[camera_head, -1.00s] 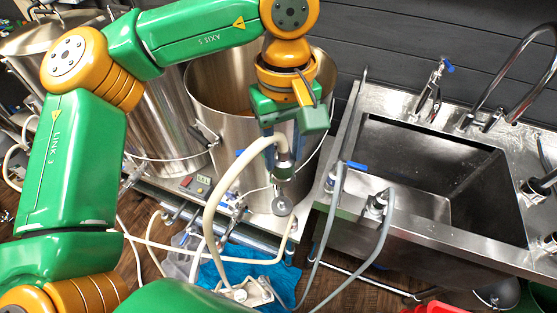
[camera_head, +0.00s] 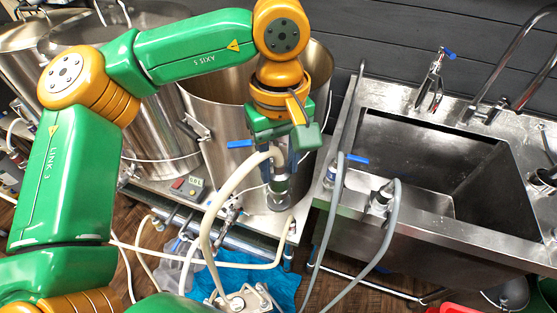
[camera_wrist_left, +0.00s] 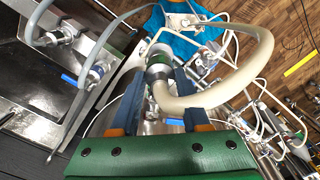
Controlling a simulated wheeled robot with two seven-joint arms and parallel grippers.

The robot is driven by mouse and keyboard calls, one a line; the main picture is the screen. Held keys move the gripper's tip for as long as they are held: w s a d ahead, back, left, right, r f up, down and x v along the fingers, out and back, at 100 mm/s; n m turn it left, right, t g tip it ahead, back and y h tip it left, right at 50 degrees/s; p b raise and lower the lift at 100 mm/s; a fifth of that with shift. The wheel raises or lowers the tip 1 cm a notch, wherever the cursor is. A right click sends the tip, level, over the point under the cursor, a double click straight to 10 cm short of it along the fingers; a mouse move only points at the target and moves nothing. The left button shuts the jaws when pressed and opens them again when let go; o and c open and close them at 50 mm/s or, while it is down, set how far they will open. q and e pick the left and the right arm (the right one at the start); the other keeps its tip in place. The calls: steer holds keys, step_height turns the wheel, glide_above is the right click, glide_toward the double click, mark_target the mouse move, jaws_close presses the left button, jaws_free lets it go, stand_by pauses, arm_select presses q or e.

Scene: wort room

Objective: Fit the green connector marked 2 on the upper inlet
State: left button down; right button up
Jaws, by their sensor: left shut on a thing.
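My left gripper (camera_head: 282,168) points down in front of the large steel kettle. Its blue fingers are shut on a connector with a green band (camera_wrist_left: 158,60), whose metal end faces away from my wrist. In the head view the connector (camera_head: 279,184) hangs close to the kettle's lower front, above the steel shelf edge. A thick cream hose (camera_head: 232,180) bends from it down to the floor side. I cannot read the mark 2. The upper inlet cannot be made out for certain; the gripper and connector hide part of this area. My right gripper is not in view.
The steel kettle (camera_head: 226,110) stands behind the gripper. To the right is a sink (camera_head: 430,150) with grey hoses (camera_head: 388,235) and a blue-handled valve (camera_head: 338,172). A small control box (camera_head: 187,187), other hoses and a blue cloth (camera_head: 278,283) are near the shelf and floor.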

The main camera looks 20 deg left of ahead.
arm_select(q)
steer(key=shift+f+b, duration=1.15)
steer(key=shift+f, duration=0.15)
steer(key=shift+c, duration=1.5)
jaws_free()
steer(key=shift+r, duration=3.65)
steer(key=shift+f, duration=0.1)
